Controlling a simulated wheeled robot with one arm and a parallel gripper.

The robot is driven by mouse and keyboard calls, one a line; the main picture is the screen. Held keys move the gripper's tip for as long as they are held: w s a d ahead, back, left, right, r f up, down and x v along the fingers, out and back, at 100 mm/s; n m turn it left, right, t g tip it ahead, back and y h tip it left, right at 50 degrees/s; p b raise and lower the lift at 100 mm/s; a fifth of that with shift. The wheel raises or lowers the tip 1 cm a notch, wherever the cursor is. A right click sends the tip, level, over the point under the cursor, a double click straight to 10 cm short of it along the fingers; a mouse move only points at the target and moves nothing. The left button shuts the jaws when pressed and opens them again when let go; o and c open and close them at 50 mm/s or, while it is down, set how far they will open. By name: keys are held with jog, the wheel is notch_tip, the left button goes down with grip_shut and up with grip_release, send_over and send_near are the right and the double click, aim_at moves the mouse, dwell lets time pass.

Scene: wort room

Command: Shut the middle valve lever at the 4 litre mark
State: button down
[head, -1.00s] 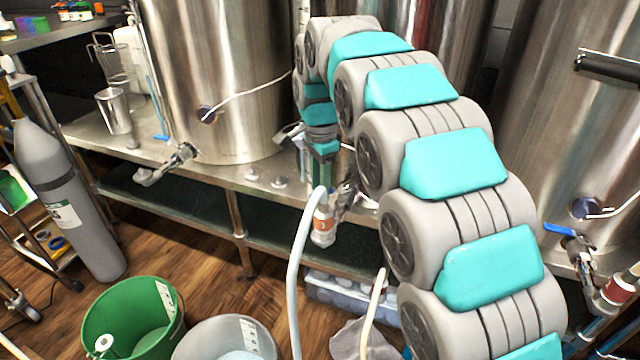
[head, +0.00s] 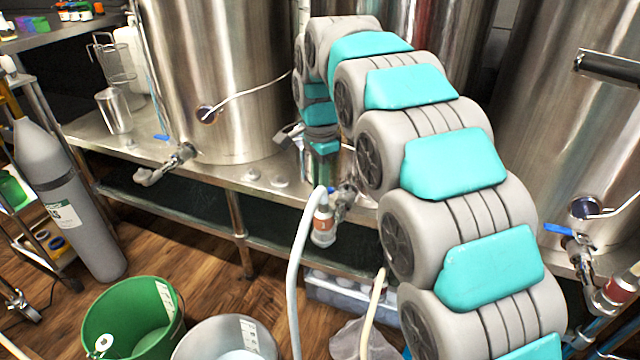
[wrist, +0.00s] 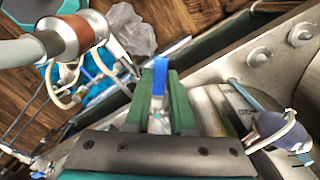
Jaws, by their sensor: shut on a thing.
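The middle valve (head: 345,197) is on the low front of the middle steel kettle, with a white hose (head: 297,260) on its red-banded outlet (head: 323,225). Its blue lever (wrist: 160,76) shows in the wrist view between the two green fingers of my gripper (wrist: 163,82), which is shut on it. In the head view my gripper (head: 322,172) is at the valve and partly hidden by my own arm. The grey-white bucket (head: 247,335) with a marked scale strip stands on the floor and holds some pale liquid. Its exact level is too small to read.
A green bucket (head: 120,300) stands left of it. A grey gas cylinder (head: 65,215) stands at the left. Other kettles have their own valves at left (head: 170,163) and right (head: 580,255). The steel bench edge (head: 205,178) runs below the kettles. A clear crate (head: 340,300) sits beneath.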

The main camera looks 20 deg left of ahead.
dwell(0.5)
jog(key=shift+w+m, duration=0.1)
jog(key=shift+m, duration=0.2)
jog(key=shift+w+a+m+p, duration=0.35)
jog(key=shift+a+m, duration=0.05)
jog(key=shift+m, duration=0.3)
jog(key=c, duration=0.8)
grip_release()
jog(key=shift+o, duration=0.2)
jog(key=shift+r, duration=0.15)
notch_tip(320, 180, up, 8)
jog(key=shift+f, duration=0.25)
